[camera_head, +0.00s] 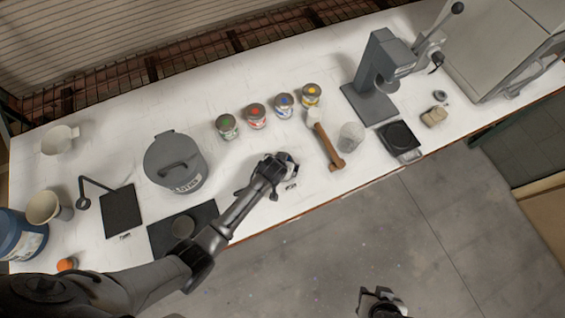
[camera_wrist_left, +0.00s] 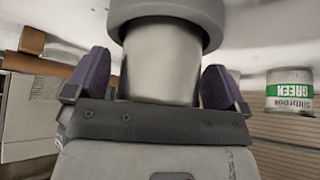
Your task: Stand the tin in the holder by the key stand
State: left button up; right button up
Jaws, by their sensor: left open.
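A pale tin with a grey rim stands between the fingers of my left gripper (camera_head: 284,165), mostly hidden by it in the head view. In the left wrist view the plain tin (camera_wrist_left: 160,65) fills the space between the two purple-padded fingers, with a narrow gap at each side. The left gripper is open around it. A thin hooked stand (camera_head: 88,186), perhaps the key stand, is at the left beside a black panel (camera_head: 122,210).
Green (camera_head: 228,126), red (camera_head: 256,116), blue (camera_head: 284,105) and yellow (camera_head: 311,95) tins stand behind my left gripper. A grey lidded bucket (camera_head: 175,162) is left of it. A mallet (camera_head: 328,146) and clear cup (camera_head: 350,137) lie to its right.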

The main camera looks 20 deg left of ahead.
pick_arm(q)
jog(key=shift+s+r, duration=0.15)
jog(key=shift+r, duration=0.35)
jog(key=v, duration=1.1)
jog(key=shift+p, duration=0.35)
jog(key=shift+r, duration=0.1)
jog(key=s+a+r+m+g, duration=0.1)
jog(key=s+a+r, duration=0.1)
jog(key=s, duration=0.9)
jog(key=s+a+r+m+g, duration=0.1)
jog(key=s+a, duration=0.3)
jog(key=s, duration=0.8)
jog(key=shift+s+a+r+g, duration=0.25)
jog(key=shift+a+r+g, duration=0.2)
jog(key=shift+r, duration=0.25)
